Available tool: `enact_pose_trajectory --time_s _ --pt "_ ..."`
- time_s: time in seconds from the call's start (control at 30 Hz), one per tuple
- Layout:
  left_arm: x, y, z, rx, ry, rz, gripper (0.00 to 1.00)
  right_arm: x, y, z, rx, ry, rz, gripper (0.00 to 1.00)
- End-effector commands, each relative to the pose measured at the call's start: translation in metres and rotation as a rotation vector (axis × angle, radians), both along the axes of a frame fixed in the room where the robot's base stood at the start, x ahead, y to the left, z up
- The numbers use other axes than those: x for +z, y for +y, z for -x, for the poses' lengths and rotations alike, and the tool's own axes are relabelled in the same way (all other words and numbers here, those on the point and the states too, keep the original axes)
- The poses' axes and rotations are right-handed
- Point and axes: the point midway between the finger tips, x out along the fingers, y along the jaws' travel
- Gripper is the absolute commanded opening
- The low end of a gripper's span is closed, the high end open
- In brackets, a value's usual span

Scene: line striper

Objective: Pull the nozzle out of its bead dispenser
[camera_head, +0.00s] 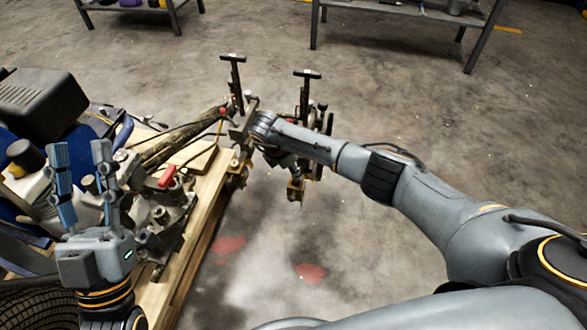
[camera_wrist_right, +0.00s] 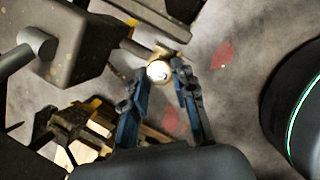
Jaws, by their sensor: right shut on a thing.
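The nozzle is a small round brass-coloured piece with a pale, bright end (camera_wrist_right: 159,72) in the right wrist view. My right gripper (camera_wrist_right: 160,78) has its two blue fingers shut on the nozzle, one on each side. Just beyond it is a grey and brass fitting (camera_wrist_right: 150,50), which looks like the bead dispenser. I cannot tell whether the nozzle is still seated in it. In the head view my right arm's wrist largely hides this spot. My left gripper (camera_head: 81,160) is open and empty, fingers pointing up, over the left of the machine.
The line striper fills the left side, with a black engine cover (camera_head: 40,100), a red-handled lever (camera_head: 168,176) and a wooden board (camera_head: 200,215). Two upright T-shaped bars (camera_head: 305,92) stand near my right wrist. Workbenches (camera_head: 405,10) are at the back.

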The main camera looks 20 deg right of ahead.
Motion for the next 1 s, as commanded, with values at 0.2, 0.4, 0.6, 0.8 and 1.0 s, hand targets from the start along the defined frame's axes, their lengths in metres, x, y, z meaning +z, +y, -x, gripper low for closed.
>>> enact_pose_trajectory --time_s 0.2,0.4,0.6,0.8,1.0 --pt "-0.007 0.0 -0.008 0.005 0.061 -0.019 0.4 0.004 0.0 0.0 0.0 0.0 0.0 0.0" --pt "-0.016 -0.002 -0.015 0.006 0.12 -0.034 0.4 0.007 0.0 0.0 0.0 0.0 0.0 0.0" --pt "-0.026 -0.003 -0.021 0.008 0.182 -0.05 0.4 0.009 0.0 0.0 0.0 0.0 0.0 0.0" --pt "-0.033 -0.004 -0.027 0.01 0.234 -0.066 0.4 0.012 0.0 0.0 0.0 0.0 0.0 0.0" --pt "-0.04 -0.004 -0.033 0.013 0.284 -0.08 0.4 0.015 0.0 0.0 0.0 0.0 0.0 0.0"
